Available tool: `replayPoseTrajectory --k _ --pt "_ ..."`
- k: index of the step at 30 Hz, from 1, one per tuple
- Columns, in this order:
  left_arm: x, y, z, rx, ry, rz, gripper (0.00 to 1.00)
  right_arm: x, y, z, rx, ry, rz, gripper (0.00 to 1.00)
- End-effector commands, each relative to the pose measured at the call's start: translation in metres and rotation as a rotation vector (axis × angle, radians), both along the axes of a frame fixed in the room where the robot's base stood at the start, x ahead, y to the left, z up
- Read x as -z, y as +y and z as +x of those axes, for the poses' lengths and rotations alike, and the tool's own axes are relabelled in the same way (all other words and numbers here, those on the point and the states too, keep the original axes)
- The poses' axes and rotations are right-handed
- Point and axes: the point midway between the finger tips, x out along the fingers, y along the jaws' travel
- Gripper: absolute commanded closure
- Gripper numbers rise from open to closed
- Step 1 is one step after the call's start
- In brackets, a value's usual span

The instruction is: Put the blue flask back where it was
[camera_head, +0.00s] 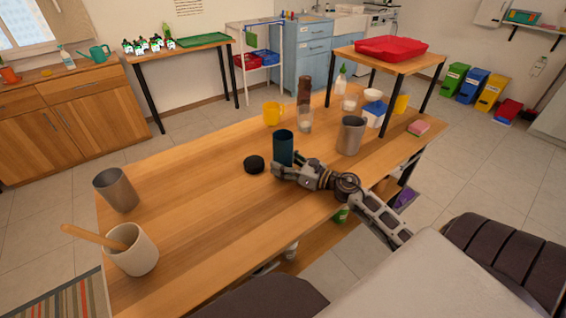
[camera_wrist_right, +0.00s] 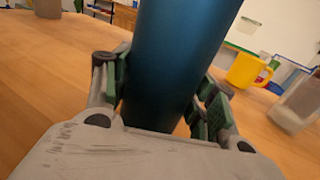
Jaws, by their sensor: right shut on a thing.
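The dark blue flask (camera_head: 283,147) is upright near the middle of the wooden table. Its top looks open in the head view. My right gripper (camera_head: 283,168) comes in from the right and is shut on the flask's lower part. In the right wrist view the flask (camera_wrist_right: 180,60) fills the space between the green-padded fingers of my right gripper (camera_wrist_right: 160,92) and leans a little in the picture. The flask's base is hidden by the gripper, so I cannot tell whether it touches the table. My left gripper is not in view.
A round black lid (camera_head: 254,165) lies just left of the flask. Another metal cup (camera_head: 116,190) and a beige crock (camera_head: 132,252) stand left. The table's left-centre is clear.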

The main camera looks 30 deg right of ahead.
Motion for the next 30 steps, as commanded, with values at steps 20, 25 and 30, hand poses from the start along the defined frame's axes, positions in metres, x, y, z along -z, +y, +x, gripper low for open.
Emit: replayPoseTrajectory --k 20,25,30 --pt "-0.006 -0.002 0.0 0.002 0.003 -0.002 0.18 0.002 0.0 0.0 0.0 0.0 0.0 0.21" --pt "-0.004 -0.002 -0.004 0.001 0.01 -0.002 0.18 0.002 0.0 0.0 0.0 0.0 0.0 0.21" --pt "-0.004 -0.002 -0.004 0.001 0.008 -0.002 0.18 0.001 0.0 0.0 0.0 0.0 0.0 0.21"
